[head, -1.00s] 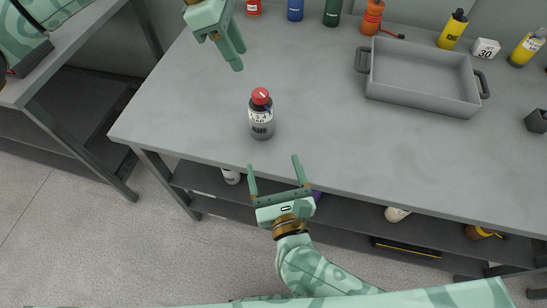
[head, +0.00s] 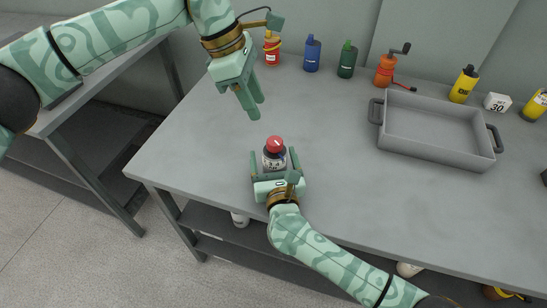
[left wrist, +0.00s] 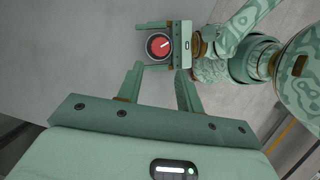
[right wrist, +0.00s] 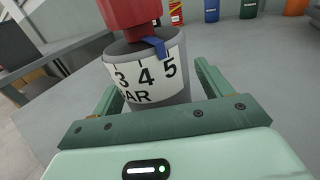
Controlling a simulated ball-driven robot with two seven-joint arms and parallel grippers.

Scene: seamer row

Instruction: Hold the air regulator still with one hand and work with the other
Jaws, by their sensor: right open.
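The air regulator (head: 274,160), a grey body with a white scale band and a red knob (head: 275,144), stands upright near the table's front edge. My right gripper (head: 274,154) is open, its fingers on either side of the body. In the right wrist view the scale band (right wrist: 145,80) reads 3, 4, 5 and BAR, with a blue mark at 5; whether the fingers touch it I cannot tell. My left gripper (head: 257,106) is open and empty, above and behind the regulator. In the left wrist view the knob (left wrist: 158,45) with a white line lies beyond its fingertips.
A grey tray (head: 440,157) with handles stands right of the regulator. Red (head: 272,50), blue (head: 312,55), green (head: 347,60) and orange (head: 385,70) containers line the back, with yellow bottles and a white block marked 30 (head: 496,102) further right. The table between is clear.

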